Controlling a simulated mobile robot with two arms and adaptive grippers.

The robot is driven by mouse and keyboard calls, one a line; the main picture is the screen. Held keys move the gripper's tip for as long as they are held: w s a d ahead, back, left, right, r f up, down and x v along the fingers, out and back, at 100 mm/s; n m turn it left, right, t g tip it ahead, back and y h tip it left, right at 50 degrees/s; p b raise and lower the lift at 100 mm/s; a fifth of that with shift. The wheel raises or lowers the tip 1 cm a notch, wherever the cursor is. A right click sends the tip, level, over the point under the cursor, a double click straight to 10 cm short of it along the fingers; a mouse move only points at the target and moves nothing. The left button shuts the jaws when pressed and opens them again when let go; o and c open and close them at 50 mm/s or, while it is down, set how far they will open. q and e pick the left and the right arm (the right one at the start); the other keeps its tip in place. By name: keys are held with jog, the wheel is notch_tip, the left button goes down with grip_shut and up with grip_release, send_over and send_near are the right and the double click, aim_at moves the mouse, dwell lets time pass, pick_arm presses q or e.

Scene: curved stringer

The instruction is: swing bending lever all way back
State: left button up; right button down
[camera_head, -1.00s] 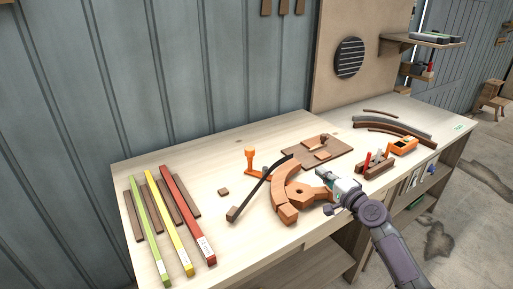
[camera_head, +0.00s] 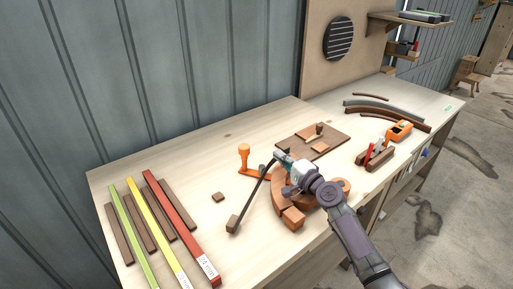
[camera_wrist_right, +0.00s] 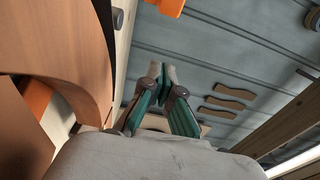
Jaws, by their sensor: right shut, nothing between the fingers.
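The orange bending lever (camera_head: 254,173), with an upright knob (camera_head: 243,151) at its left end, lies on the bench behind the curved wooden form (camera_head: 283,194). My right gripper (camera_head: 280,155) is shut and empty, over the form's far end near the strip's upper end. I cannot tell if it touches either. In the wrist view its fingers (camera_wrist_right: 164,78) are together, with the form (camera_wrist_right: 62,45) at left and an orange part (camera_wrist_right: 170,6) at top. My left gripper is out of view.
Red, yellow and green bars (camera_head: 184,228) lie at the left. A wooden board with pieces (camera_head: 337,149) is behind the form. A tool caddy (camera_head: 374,156), orange device (camera_head: 398,130) and curved strips (camera_head: 385,112) are at right. The bench's back left is bare.

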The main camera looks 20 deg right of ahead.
jog(key=b+x, duration=0.2)
jog(key=x, duration=0.8)
jog(key=shift+w+a, duration=0.1)
jog(key=shift+w, duration=0.15)
pick_arm(q)
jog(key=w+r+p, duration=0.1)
jog(key=p, duration=0.2)
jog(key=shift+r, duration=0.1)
pick_arm(e)
jog(key=s+a, duration=0.2)
jog(key=a, duration=0.1)
jog(key=shift+s, duration=0.35)
jog(key=shift+s+a, duration=0.1)
